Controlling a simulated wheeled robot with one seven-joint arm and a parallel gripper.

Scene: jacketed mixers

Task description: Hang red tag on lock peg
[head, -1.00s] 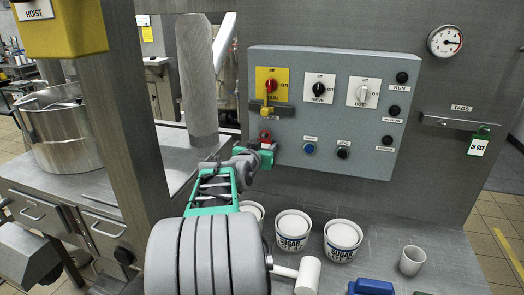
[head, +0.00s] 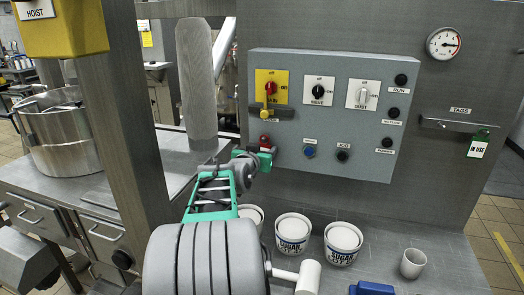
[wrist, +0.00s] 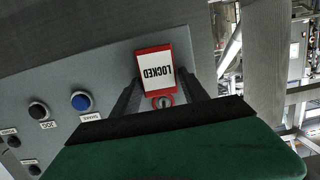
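The red tag, a red-edged white plate reading LOCKED (wrist: 156,72), shows upside down in the wrist view. A red ring around a small grey round end (wrist: 163,101) shows at its near end. In the head view only a small red part (head: 264,140) shows above my gripper (head: 265,156), below the yellow main switch plate (head: 279,82). In the wrist view my gripper's dark fingers (wrist: 163,88) stand apart on either side of the tag, with a narrow gap at right. The tag is close against the panel. The peg is not clearly visible; the grey end may be it.
The grey control panel (head: 225,120) is directly ahead, with knobs and buttons. A green IN USE tag (head: 478,145) hangs from the TAGS rail (head: 446,124) at right. Sugar tubs (head: 292,230) and a white cup (head: 413,263) stand on the counter below. A metal post (head: 140,120) is at left.

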